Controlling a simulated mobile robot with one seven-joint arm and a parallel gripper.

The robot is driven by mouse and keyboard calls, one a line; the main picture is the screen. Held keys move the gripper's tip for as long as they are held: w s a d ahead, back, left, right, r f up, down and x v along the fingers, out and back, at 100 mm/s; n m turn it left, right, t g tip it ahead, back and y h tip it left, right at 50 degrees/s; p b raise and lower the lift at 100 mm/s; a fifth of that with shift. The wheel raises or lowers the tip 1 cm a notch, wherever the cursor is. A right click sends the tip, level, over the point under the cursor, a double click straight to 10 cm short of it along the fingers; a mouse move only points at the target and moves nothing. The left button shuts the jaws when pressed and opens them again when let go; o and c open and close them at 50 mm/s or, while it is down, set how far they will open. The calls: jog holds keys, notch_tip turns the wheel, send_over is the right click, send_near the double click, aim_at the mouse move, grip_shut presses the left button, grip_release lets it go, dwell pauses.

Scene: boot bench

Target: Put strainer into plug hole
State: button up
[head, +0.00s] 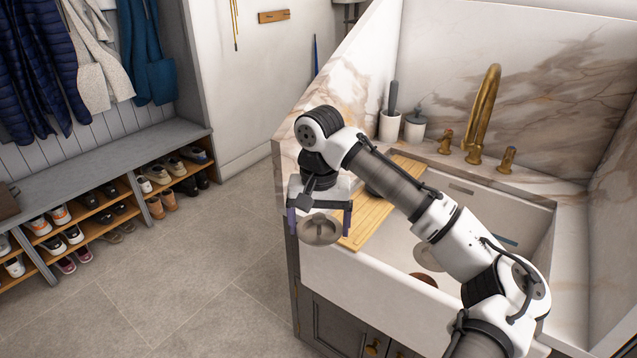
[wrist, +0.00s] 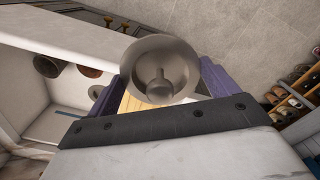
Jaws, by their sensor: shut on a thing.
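The strainer (head: 321,230) is a round grey metal dish with a central knob. My gripper (head: 320,222) is shut on it, with one purple finger at either side of its rim. It hangs in the air by the sink's front left corner, apart from the sink. In the wrist view the strainer (wrist: 160,72) fills the space between the fingers. The white sink (head: 375,290) is right of it. Its basin holds a brown round thing (head: 424,279) and a pale grey disc (head: 430,257), partly behind my arm. I cannot tell which round shape is the plug hole.
A wooden board (head: 365,228) lies across the sink's left side, with a dark thing on it. The brass tap (head: 484,110) stands at the back. A cup with a brush (head: 390,125) and a grey pot (head: 415,128) stand behind. A shoe bench (head: 110,170) is far left.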

jog(key=s+f, duration=0.3)
jog(key=f, duration=1.8)
jog(key=s+f+n, duration=0.1)
jog(key=s+f, duration=0.2)
jog(key=f, duration=1.9)
jog(key=shift+f, duration=0.25)
jog(key=shift+w+a, duration=0.1)
jog(key=shift+s, duration=0.2)
